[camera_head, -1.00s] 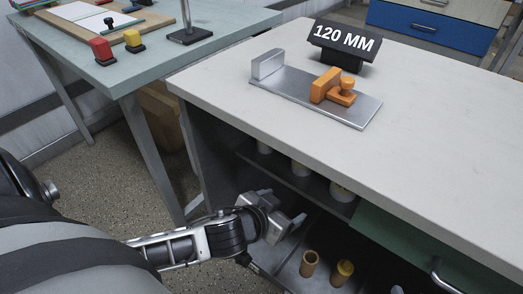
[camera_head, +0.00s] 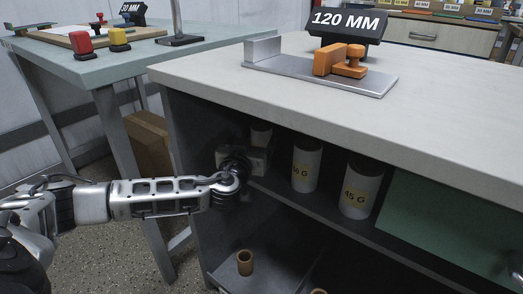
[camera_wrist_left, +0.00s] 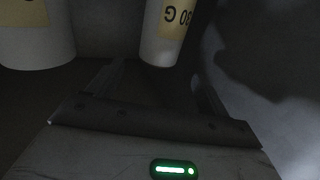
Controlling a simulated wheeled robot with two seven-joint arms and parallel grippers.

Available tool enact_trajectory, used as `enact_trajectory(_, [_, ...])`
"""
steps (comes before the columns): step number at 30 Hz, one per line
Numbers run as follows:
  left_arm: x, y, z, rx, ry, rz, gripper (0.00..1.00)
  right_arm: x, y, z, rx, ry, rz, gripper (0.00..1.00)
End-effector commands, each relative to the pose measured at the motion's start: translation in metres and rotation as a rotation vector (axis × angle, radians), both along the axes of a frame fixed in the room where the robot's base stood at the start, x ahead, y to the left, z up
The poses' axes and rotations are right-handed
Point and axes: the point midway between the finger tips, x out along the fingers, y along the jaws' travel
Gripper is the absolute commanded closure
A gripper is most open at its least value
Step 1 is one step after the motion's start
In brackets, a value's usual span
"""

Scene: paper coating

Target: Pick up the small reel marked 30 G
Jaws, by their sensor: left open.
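The small reel marked 30 G is a white cylinder with a yellow label, upside down in the left wrist view (camera_wrist_left: 168,28). In the head view a white reel (camera_head: 262,133) stands at the left end of the shelf, partly hidden behind my left gripper (camera_head: 258,158); it appears to be the same one. My left gripper is open in the left wrist view (camera_wrist_left: 162,82), its fingers pointing toward the reel. The reel shows ahead between the fingers; whether it touches them I cannot tell.
Two more white reels, a middle one (camera_head: 305,165) with a hard-to-read label and one marked 45 G (camera_head: 360,187), stand to the right on the shelf. The worktop (camera_head: 200,76) overhangs it. A green panel (camera_head: 450,235) covers the right. A brown tube (camera_head: 245,262) stands below.

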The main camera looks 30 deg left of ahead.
Motion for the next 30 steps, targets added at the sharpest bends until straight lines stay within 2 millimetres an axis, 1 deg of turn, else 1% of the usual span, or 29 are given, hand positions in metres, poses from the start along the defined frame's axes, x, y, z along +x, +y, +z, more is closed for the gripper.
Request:
enact_trajectory(1, [0.008,0.002,-0.001,0.0,-0.002,0.002,0.21,0.0,0.0,-0.001,0.009,-0.002,0.001,0.64])
enact_trajectory(3, [0.016,0.005,-0.001,0.001,-0.002,0.001,0.21,0.0,0.001,0.0,0.017,-0.003,0.002,0.64])
enact_trajectory(9, [0.027,0.008,-0.003,0.0,0.001,-0.001,0.21,0.0,0.001,-0.001,0.03,-0.003,0.003,0.64])
enact_trajectory(14, [0.048,0.013,-0.01,0.001,-0.001,0.0,0.21,-0.001,0.003,-0.005,0.066,0.001,0.009,0.64])
enact_trajectory(16, [0.058,0.015,-0.011,0.002,-0.002,0.0,0.21,-0.001,0.004,-0.003,0.086,-0.002,0.011,0.64])
enact_trajectory(18, [0.065,0.019,-0.011,0.001,-0.001,0.001,0.21,0.0,0.003,0.003,0.092,-0.025,0.007,0.64])
enact_trajectory(21, [0.072,0.021,-0.01,0.0,0.001,0.0,0.21,0.003,0.002,0.011,0.094,-0.056,0.003,0.64])
enact_trajectory(24, [0.073,0.02,-0.01,-0.001,0.002,-0.002,0.21,0.005,0.002,0.015,0.093,-0.071,0.003,0.64])
enact_trajectory(28, [0.072,0.021,-0.01,-0.001,0.002,-0.001,0.21,0.005,0.002,0.015,0.092,-0.074,0.003,0.64])
enact_trajectory(29, [0.072,0.021,-0.01,-0.001,0.002,-0.001,0.3,0.005,0.002,0.015,0.091,-0.074,0.005,0.64])
enact_trajectory(30, [0.072,0.021,-0.01,-0.001,0.002,-0.001,0.41,0.005,0.002,0.015,0.09,-0.073,0.005,0.64])
